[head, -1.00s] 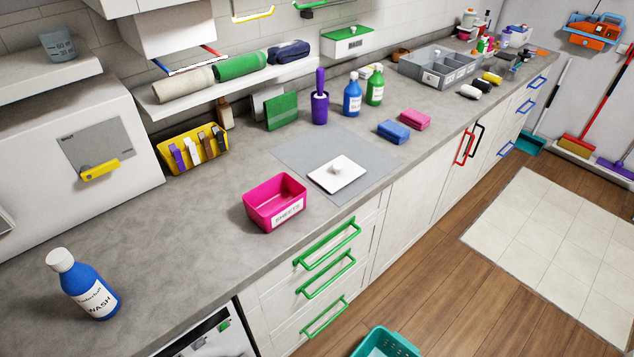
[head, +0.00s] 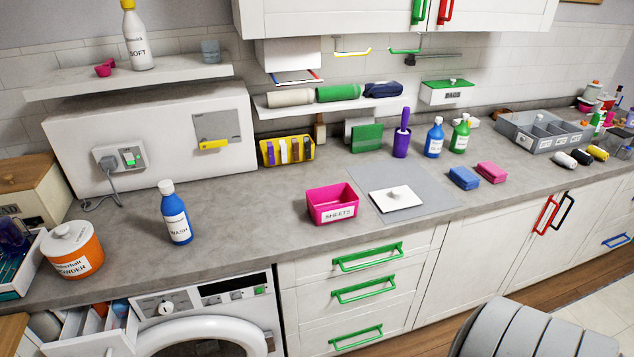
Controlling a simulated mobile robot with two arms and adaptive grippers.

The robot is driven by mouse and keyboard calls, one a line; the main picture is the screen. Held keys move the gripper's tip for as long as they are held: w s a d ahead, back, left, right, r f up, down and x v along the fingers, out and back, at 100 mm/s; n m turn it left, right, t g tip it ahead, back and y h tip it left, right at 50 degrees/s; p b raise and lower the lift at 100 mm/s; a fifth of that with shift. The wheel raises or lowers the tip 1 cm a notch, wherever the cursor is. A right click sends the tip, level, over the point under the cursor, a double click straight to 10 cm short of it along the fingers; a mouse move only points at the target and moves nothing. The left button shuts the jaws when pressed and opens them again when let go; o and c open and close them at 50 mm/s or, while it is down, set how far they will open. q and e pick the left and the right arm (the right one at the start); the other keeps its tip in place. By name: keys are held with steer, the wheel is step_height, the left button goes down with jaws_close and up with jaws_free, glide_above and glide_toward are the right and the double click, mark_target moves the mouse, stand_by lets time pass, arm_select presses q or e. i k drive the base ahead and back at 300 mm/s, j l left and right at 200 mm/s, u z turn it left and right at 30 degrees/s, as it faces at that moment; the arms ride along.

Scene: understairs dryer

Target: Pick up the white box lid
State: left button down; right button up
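The white box lid (head: 396,199) is a flat white square with a small round knob on top. It lies flat on a grey mat (head: 440,196) on the worktop, just right of the pink box. The pink box (head: 330,214), labelled SHEETS, stands open on the worktop beside the mat. Neither of my grippers is in the head view. A grey rounded part of my own arm shows at the bottom right.
A blue WASH bottle (head: 175,214) stands left of the pink box. Green drawer handles (head: 367,257) stick out below the worktop edge. The worktop between bottle and pink box is clear.

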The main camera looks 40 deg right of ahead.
mark_target(398, 197)
steer(key=k+l+u, duration=0.1)
steer(key=u, duration=0.4)
steer(key=k+l+u, duration=0.15)
steer(key=u, duration=0.3)
steer(key=k+u, duration=0.2)
steer(key=u, duration=0.3)
steer(key=k+u, duration=0.15)
steer(key=u, duration=0.3)
steer(key=k+l+u, duration=0.15)
steer(key=k, duration=0.5)
steer(key=k+l+u, duration=0.1)
steer(key=k, duration=0.55)
